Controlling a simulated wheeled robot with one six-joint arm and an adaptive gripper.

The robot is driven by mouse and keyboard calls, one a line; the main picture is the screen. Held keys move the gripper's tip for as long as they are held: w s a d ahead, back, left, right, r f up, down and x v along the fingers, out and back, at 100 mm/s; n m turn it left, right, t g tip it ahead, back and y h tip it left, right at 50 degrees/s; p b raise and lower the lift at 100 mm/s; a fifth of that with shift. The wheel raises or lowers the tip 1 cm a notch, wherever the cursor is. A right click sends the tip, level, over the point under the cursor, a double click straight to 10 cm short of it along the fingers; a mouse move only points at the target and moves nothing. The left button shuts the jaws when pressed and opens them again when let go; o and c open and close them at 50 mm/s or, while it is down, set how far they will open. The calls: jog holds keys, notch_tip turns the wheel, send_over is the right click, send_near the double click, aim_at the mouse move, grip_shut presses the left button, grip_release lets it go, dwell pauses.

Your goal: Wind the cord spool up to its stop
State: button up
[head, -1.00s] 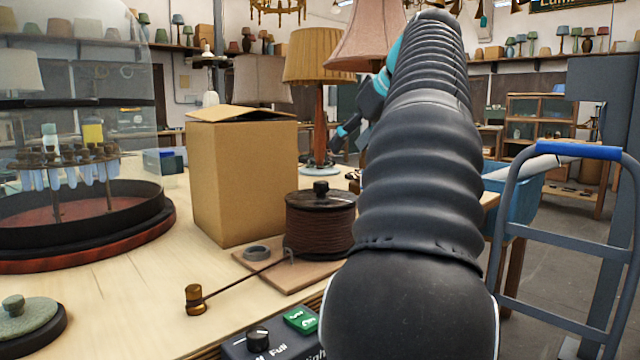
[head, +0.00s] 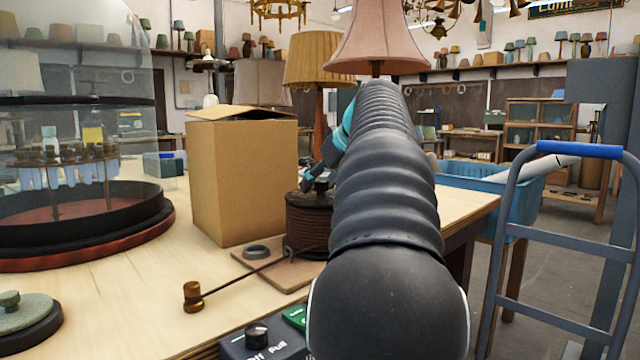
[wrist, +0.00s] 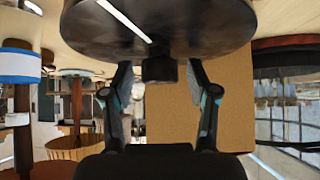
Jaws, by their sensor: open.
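The cord spool (head: 305,222), wound with brown cord, stands on a small wooden board (head: 285,277) on the bench. Its right side is hidden behind my arm. The cord runs left from a hook to a brass end piece (head: 193,296) lying on the bench. My gripper (head: 314,184) is at the top of the spool. In the wrist view, which is upside down, the spool's dark top disc (wrist: 150,25) carries a short dark knob (wrist: 159,70). My gripper's open fingers (wrist: 159,82) stand on either side of the knob, with gaps visible.
A cardboard box (head: 245,180) stands close behind and left of the spool. A glass dome (head: 80,150) is at the left. A control box with a knob (head: 257,337) is at the front. A pink-shaded lamp (head: 377,40) rises behind my arm. A hand truck (head: 580,150) stands right.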

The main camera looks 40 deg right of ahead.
jog(key=shift+w+f, duration=0.1)
grip_shut()
dwell(0.4)
